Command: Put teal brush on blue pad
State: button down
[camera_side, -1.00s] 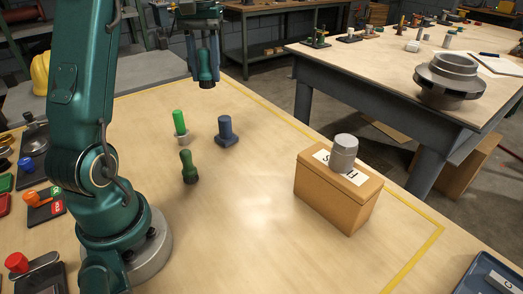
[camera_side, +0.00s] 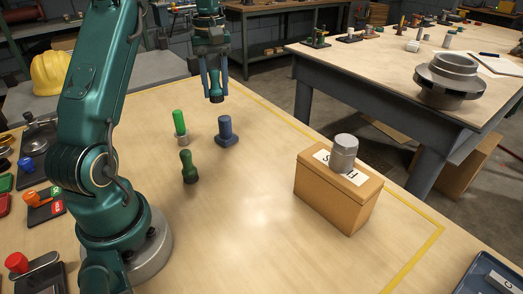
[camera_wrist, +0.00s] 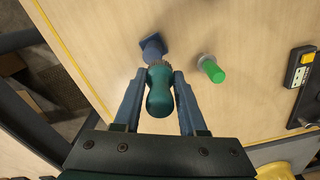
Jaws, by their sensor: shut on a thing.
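My gripper (camera_side: 216,91) is shut on the teal brush (camera_wrist: 160,92) and holds it in the air above the back of the table. The brush hangs upright with its dark end down in the side view, between my two fingers. The blue pad (camera_side: 228,139) is a square blue base on the table, with a blue upright cylinder (camera_side: 225,124) standing on it. In the side view the held brush is above and behind the pad, apart from it. In the wrist view the blue pad (camera_wrist: 152,46) shows just beyond the brush, partly hidden by it.
A bright green cylinder (camera_side: 179,122) on a grey base stands left of the pad. A dark green brush-like piece (camera_side: 189,168) stands in front. A cardboard box (camera_side: 336,197) with a grey cylinder (camera_side: 344,151) on top is at the right. The table's middle is clear.

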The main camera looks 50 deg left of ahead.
aim_at(223, 100)
jog(key=shift+w+d+f, duration=0.35)
jog(key=shift+w+f, duration=0.05)
jog(key=shift+w, duration=0.2)
jog(key=shift+f, duration=2)
jog(key=shift+f, duration=0.15)
jog(key=shift+c, duration=2.3)
grip_release()
